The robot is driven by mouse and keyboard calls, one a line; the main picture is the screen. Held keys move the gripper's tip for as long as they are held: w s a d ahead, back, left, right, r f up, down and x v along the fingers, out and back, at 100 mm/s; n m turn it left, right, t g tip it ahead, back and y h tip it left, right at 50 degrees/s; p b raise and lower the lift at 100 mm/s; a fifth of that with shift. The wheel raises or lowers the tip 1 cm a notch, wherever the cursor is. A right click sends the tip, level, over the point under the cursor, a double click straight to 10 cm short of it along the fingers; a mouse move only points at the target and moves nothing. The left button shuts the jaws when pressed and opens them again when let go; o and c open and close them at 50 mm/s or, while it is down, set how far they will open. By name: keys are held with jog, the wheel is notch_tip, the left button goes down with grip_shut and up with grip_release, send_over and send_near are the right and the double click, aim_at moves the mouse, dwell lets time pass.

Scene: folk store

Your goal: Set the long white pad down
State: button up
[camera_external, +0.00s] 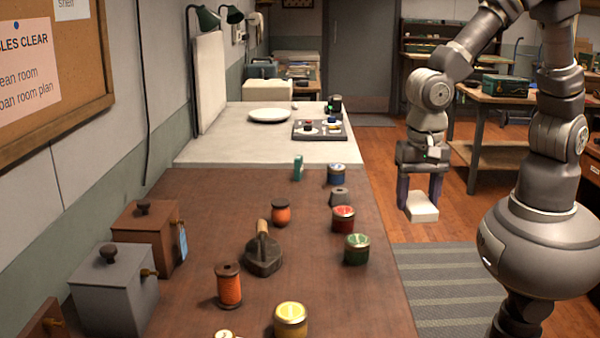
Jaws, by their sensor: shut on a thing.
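The long white pad (421,207) is a pale block in the external view, right of the counter. My gripper (420,190) points down with its two dark fingers around the pad and is shut on it. The pad hangs at the fingertips, over the floor side of the counter's right edge, apart from the counter top. The pad's upper part is partly hidden by the fingers.
The brown counter (190,190) holds paint tins, orange spools, a trowel (263,252) and lidded boxes. Behind it, a white top (240,150) bears a plate (270,115) and a dark tray (319,137). Bare room lies on the white top's front.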

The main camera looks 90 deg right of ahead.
jog(key=w+d+r, duration=0.1)
jog(key=w+d, duration=0.6)
jog(key=w, duration=0.4)
jog(key=w+d, duration=0.7)
jog(key=w, duration=0.4)
jog(key=w+d+f+m+b, duration=0.1)
jog(key=w+d, duration=0.2)
jog(key=d, duration=0.8)
jog(key=w+d+f, duration=0.1)
jog(key=w+d, duration=0.2)
jog(key=d, duration=0.8)
notch_tip(320, 180, down, 14)
jog(key=b, duration=0.3)
jog(key=shift+w+f+b, duration=0.15)
jog(key=shift+f+b, duration=0.1)
jog(key=shift+b, duration=0.05)
jog(key=shift+f, duration=0.15)
jog(key=o, duration=1)
